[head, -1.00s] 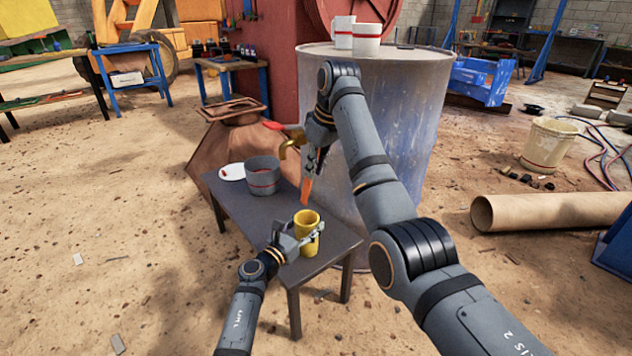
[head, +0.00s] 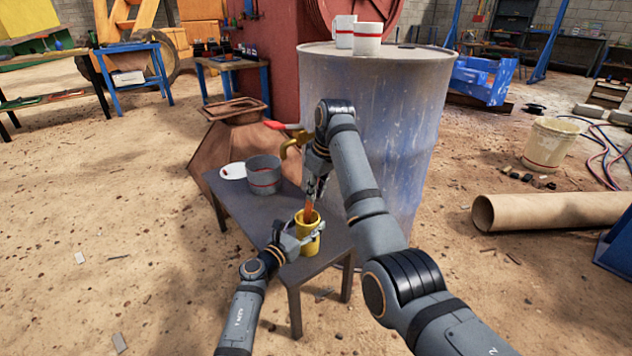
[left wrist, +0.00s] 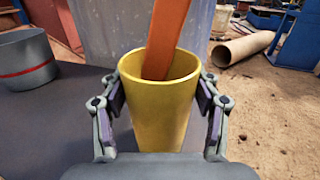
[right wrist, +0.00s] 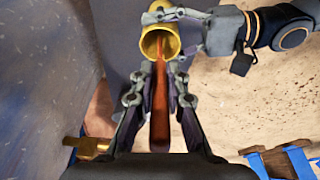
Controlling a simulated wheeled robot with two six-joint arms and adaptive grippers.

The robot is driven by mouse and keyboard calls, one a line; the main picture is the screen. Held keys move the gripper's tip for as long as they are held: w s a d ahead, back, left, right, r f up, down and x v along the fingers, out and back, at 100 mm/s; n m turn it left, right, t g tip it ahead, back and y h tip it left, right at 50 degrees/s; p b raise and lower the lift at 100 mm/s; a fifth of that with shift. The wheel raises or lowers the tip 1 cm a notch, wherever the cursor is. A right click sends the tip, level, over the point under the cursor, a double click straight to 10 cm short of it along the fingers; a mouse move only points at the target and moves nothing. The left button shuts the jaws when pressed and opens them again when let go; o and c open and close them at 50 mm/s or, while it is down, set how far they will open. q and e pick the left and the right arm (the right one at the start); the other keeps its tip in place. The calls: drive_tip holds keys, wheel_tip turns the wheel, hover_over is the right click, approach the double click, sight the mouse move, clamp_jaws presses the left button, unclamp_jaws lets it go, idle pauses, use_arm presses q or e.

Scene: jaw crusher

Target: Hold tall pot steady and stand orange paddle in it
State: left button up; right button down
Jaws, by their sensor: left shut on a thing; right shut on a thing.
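The tall yellow pot (head: 307,243) stands upright on the small dark table (head: 240,207). My left gripper (head: 308,236) is shut around it, and the left wrist view shows a finger on each side of the pot (left wrist: 160,105). My right gripper (head: 315,190) is above the pot, shut on the orange paddle (head: 308,213). In the left wrist view the paddle (left wrist: 165,40) comes down from above, its lower end inside the pot's mouth. The right wrist view shows the paddle (right wrist: 160,105) between the fingers, reaching to the pot's opening (right wrist: 160,42). How deep it goes is hidden.
A grey pot with a red band (head: 263,174) and a white lid-like disc (head: 233,171) are on the table's far part. A brass tap with a red handle (head: 292,142) is close to my right gripper. A large metal drum (head: 400,120) stands just behind.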

drive_tip(key=shift+f, duration=2.85)
drive_tip(key=c, duration=1.3)
unclamp_jaws()
drive_tip(key=shift+o, duration=0.2)
drive_tip(key=v, duration=0.7)
drive_tip(key=shift+r, duration=0.25)
drive_tip(key=shift+s+d, duration=0.1)
